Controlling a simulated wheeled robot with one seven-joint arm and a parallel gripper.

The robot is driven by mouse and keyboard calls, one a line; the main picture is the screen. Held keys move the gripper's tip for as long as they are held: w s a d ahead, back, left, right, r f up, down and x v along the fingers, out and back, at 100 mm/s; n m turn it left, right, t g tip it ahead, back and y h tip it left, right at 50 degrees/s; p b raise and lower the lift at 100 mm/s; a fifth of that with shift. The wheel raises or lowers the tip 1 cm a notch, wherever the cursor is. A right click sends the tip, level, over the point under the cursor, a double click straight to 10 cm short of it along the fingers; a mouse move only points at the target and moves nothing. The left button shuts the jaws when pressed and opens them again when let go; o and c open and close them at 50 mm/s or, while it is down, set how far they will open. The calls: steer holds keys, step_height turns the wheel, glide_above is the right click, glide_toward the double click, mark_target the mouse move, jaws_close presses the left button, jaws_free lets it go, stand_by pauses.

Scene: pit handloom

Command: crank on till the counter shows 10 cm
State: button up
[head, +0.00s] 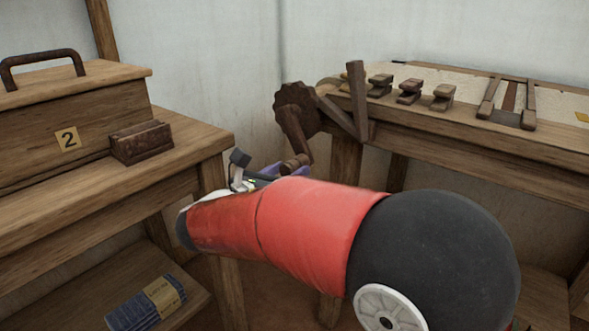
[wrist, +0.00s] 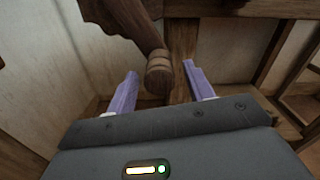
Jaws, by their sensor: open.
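The crank has a dark brown arm (head: 293,135) that hangs from a toothed wheel (head: 296,103) at the left end of the loom's beam. Its round wooden handle (head: 297,163) is at the arm's lower end and also shows in the wrist view (wrist: 159,76). My gripper (head: 283,172) is open at the handle. In the wrist view its two purple fingers (wrist: 160,70) stand on either side of the handle, with gaps showing on both sides. My arm hides part of the gripper in the head view. No counter reading can be made out.
A wooden bench (head: 200,150) stands at the left, with a box (head: 75,105) marked 2 and a brown block (head: 141,142) on it. Folded blue cloth (head: 147,303) lies on its lower shelf. An upright lever (head: 357,98) and small wooden pieces (head: 410,91) are on the loom.

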steer(key=shift+x, duration=1.2)
jaws_close()
